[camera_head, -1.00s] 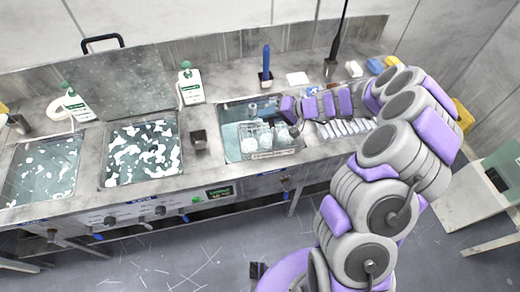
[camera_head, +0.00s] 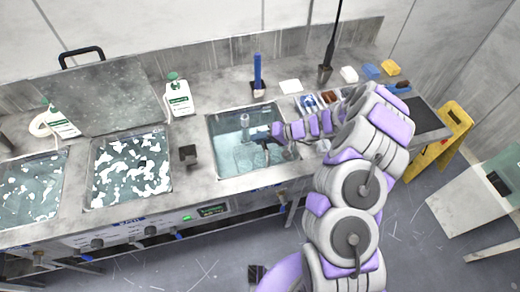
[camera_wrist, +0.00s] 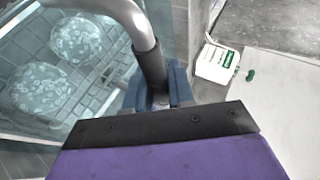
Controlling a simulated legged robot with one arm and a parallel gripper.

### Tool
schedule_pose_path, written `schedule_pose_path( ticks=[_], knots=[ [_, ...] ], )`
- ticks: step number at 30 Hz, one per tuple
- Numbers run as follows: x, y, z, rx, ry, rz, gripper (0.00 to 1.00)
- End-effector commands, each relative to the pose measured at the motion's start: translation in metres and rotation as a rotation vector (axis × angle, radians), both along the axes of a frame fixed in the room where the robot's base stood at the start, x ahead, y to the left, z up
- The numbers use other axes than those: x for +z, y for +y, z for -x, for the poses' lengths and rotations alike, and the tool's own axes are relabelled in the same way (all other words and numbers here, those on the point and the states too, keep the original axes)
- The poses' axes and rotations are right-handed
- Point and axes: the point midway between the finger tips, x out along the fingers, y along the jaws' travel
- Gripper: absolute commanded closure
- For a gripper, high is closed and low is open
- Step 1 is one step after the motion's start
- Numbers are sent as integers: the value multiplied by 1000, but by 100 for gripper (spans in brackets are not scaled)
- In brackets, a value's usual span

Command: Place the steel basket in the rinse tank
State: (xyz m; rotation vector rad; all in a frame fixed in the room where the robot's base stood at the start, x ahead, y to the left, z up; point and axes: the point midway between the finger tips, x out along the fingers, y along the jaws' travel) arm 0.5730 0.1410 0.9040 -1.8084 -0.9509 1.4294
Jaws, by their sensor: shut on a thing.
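The steel basket (camera_head: 252,158) sits low in the clear-water sink (camera_head: 212,150) at the right of the counter. It looks faint there, as if under the water. The sink looks like the rinse tank, though I read no label on it. My gripper (camera_head: 267,135) is over the sink. In the wrist view my gripper (camera_wrist: 160,88) is shut on the basket's curved steel handle (camera_wrist: 148,60). Two round, speckled pieces (camera_wrist: 75,40) lie in the wire basket (camera_wrist: 108,75), tinted by water. Whether the basket touches the sink floor cannot be told.
Two tanks with white foam (camera_head: 130,170) lie to the left, one with a raised lid (camera_head: 105,90). A dark block (camera_head: 188,155) is left of the sink.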

Motion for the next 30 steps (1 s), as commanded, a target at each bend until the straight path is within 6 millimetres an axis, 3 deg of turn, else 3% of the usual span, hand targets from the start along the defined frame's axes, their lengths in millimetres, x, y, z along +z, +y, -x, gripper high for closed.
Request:
schedule_pose_path(
  ticks=[3,11,18,27,28,30],
  knots=[
    [-14,2,0,-1,-1,0,100],
    [-27,2,-1,-2,-1,1,100],
    [-58,2,-1,-1,-2,1,100],
    [-61,1,-1,-1,-4,0,100],
    [-61,2,-1,0,-4,1,75],
    [-61,2,-1,0,-4,1,68]
  ],
)
